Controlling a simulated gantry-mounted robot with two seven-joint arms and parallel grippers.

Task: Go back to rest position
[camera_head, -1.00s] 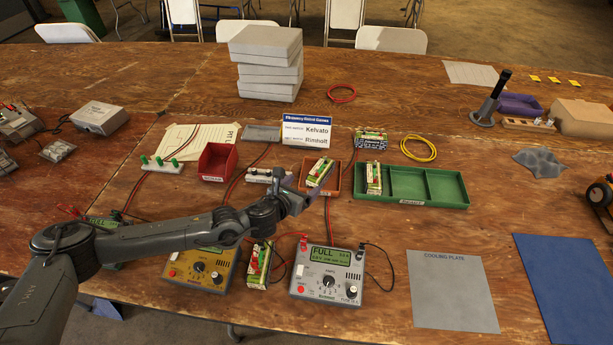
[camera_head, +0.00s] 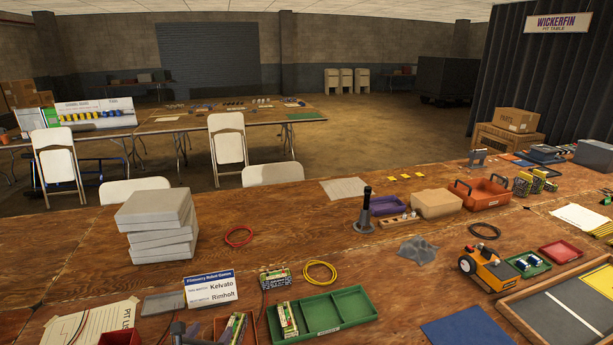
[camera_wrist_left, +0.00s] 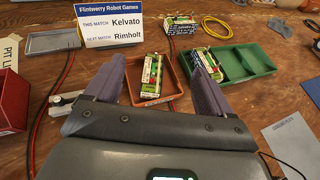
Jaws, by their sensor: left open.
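My left gripper (camera_head: 202,331) shows only in part at the bottom edge of the head view. In the left wrist view my left gripper (camera_wrist_left: 158,78) is open, its two dark fingers spread apart with nothing held between them. Beyond the fingers, a green-and-white battery pack (camera_wrist_left: 152,75) lies in an orange tray (camera_wrist_left: 138,97). Another pack (camera_wrist_left: 208,63) sits in the left compartment of the green tray (camera_wrist_left: 252,61), partly behind the right finger; this pack also shows in the head view (camera_head: 288,319). My right gripper is in no view.
A third pack (camera_head: 275,278) is beside the sign (camera_head: 210,289). A stack of grey boxes (camera_head: 155,222) stands at the back left. A red bin (camera_wrist_left: 10,100) is left of the gripper. An orange vehicle (camera_head: 489,270) is at the right.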

